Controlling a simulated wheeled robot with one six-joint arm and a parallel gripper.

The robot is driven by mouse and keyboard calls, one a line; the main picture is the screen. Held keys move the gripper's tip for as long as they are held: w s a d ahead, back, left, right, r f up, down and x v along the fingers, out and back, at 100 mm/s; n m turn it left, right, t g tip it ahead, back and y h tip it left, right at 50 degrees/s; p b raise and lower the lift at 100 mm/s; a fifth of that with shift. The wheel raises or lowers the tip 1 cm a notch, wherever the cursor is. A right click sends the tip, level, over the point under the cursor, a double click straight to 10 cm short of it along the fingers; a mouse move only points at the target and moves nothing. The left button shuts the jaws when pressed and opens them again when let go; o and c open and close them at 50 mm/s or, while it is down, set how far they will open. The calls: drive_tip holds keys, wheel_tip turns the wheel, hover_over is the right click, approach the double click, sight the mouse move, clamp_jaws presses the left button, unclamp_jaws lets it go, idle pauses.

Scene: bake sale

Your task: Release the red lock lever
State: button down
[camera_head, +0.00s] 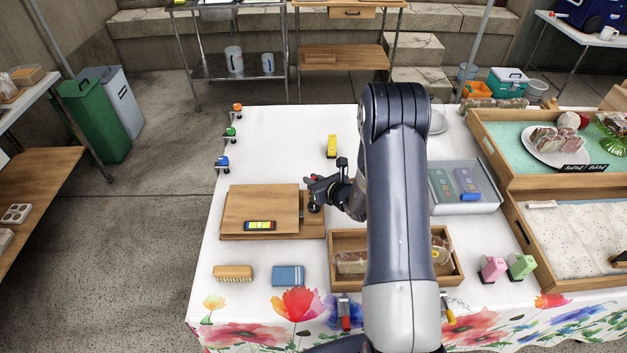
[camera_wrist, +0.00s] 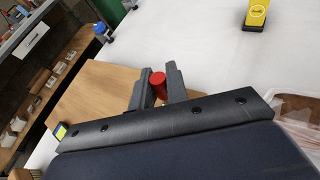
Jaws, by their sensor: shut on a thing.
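The red lock lever (camera_head: 313,177) shows as a small red tip at the right edge of the wooden board (camera_head: 240,205). In the wrist view the lever (camera_wrist: 158,84) is a red rounded knob between my two grey fingers. My gripper (camera_head: 312,188) is shut on it, with the wooden board (camera_wrist: 95,100) beneath and to the left. The lever's base and pivot are hidden by my fingers. A small yellow-green display (camera_head: 260,226) sits at the board's front edge.
A yellow block (camera_head: 332,146) stands behind my gripper. A wooden tray (camera_head: 345,285) with wrapped items is in front, partly hidden by my arm. A brush (camera_head: 233,272) and a blue block (camera_head: 288,275) lie at front left. A clear bin (camera_head: 465,207) is at right.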

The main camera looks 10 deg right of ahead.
drive_tip(key=b, duration=0.3)
drive_tip(key=shift+s+f, duration=0.1)
drive_tip(key=shift+f, duration=0.15)
drive_tip(key=t+b, duration=0.1)
drive_tip(key=b, duration=0.3)
drive_tip(key=shift+s+n, duration=0.2)
drive_tip(key=shift+n, duration=0.1)
drive_tip(key=shift+s+a+r+t+b, duration=0.1)
drive_tip(key=shift+r+t+b, duration=0.2)
drive_tip(key=shift+b, duration=0.25)
drive_tip(key=c, duration=1.4)
unclamp_jaws()
drive_tip(key=shift+s, duration=0.1)
drive_tip(key=v, duration=1)
drive_tip(key=shift+s+d+b, duration=0.2)
drive_tip(key=shift+s+b, duration=0.05)
drive_tip(key=shift+b, duration=0.2)
